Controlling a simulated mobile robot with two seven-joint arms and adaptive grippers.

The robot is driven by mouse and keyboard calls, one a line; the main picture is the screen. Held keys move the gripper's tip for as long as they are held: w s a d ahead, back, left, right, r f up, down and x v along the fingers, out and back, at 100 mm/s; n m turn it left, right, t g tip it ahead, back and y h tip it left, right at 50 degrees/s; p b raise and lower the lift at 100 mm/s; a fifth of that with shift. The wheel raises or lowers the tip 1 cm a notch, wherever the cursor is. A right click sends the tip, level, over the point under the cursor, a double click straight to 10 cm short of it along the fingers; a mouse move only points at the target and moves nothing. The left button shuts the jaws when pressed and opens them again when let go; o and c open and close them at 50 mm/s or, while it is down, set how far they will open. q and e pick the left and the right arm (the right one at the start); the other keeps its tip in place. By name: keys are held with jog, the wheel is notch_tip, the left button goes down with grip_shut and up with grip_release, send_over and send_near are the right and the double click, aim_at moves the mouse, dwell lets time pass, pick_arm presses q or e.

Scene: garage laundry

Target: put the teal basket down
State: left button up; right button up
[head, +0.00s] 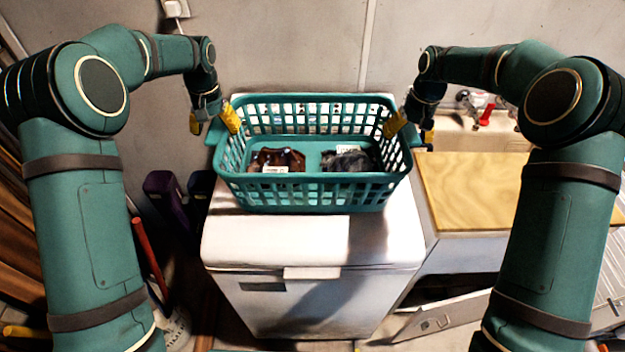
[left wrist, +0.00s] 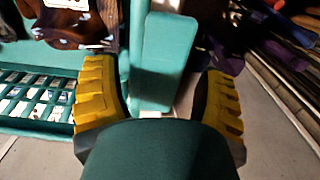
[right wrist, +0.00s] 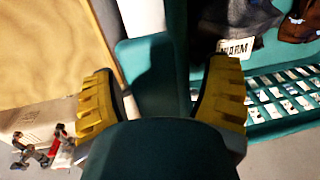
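The teal basket (head: 307,197) is level on top of the white chest-like appliance (head: 275,237) in the head view; it appears to rest there, though its underside is hidden. It holds a brown garment (head: 290,158) and a dark grey garment (head: 347,163), both with white labels. My left gripper (head: 213,120) is open at the basket's left end, with one yellow finger inside and one outside its handle (left wrist: 168,55). My right gripper (head: 411,129) is open in the same way around the right handle (right wrist: 150,75). Gaps show between the fingers and handles.
A wooden board (head: 475,190) lies right of the appliance, with a sink area (head: 490,132) and red tap parts behind it. Purple (head: 167,200) and dark bins stand at the left, near a red pole (head: 147,250). The appliance's front top is bare.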

pick_arm(q)
jog(key=shift+d, duration=0.1)
jog(key=shift+r, duration=0.3)
notch_tip(320, 180, up, 11)
jog(key=shift+r, duration=0.2)
pick_arm(e)
notch_tip(320, 180, up, 12)
jog(key=d, duration=0.1)
jog(key=shift+d, duration=0.2)
dwell(0.5)
jog(key=shift+f, duration=0.1)
